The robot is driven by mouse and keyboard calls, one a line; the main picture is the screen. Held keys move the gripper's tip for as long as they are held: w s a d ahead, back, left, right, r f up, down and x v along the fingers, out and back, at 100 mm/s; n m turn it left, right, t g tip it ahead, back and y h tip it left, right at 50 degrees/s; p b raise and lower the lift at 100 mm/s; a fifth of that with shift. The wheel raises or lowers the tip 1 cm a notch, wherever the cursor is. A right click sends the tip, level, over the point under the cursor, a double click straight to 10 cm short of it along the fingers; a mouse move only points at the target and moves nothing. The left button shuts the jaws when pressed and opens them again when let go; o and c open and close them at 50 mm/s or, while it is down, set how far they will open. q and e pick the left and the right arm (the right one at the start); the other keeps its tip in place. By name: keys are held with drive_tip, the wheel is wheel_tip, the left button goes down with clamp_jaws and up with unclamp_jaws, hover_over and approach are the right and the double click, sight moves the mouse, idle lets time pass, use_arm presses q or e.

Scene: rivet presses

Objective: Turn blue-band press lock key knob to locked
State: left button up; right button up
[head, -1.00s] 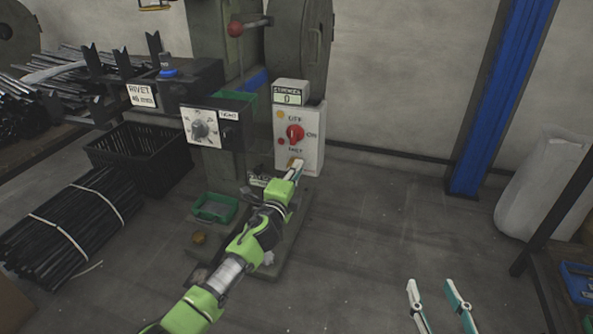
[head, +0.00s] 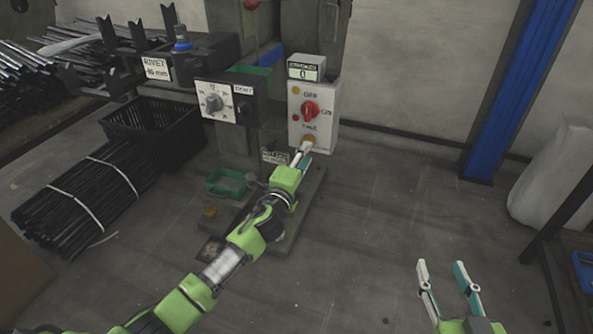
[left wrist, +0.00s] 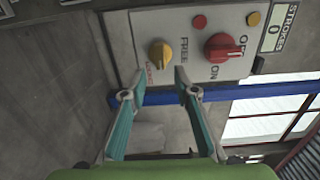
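The press's white control box (head: 326,120) carries a red knob (head: 310,111) marked OFF and ON, with a small yellow key knob (head: 308,141) below it. In the left wrist view the yellow key knob (left wrist: 160,54) sits beside the word FREE and small red lettering; its exact pointing is hard to tell. My left gripper (head: 304,150) is at the box's lower part. In the left wrist view its fingertips (left wrist: 161,78) are apart, just short of the yellow knob, with nothing between them. My right gripper (head: 441,268) is open and empty over the floor.
A strokes counter (head: 306,68) reading 0 tops the box. A blue post (head: 510,95) stands right. The floor between is clear.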

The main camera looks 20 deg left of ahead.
use_arm(q)
drive_tip(key=s, duration=0.7)
drive_tip(key=shift+s, duration=0.35)
drive_tip(key=shift+a, duration=0.1)
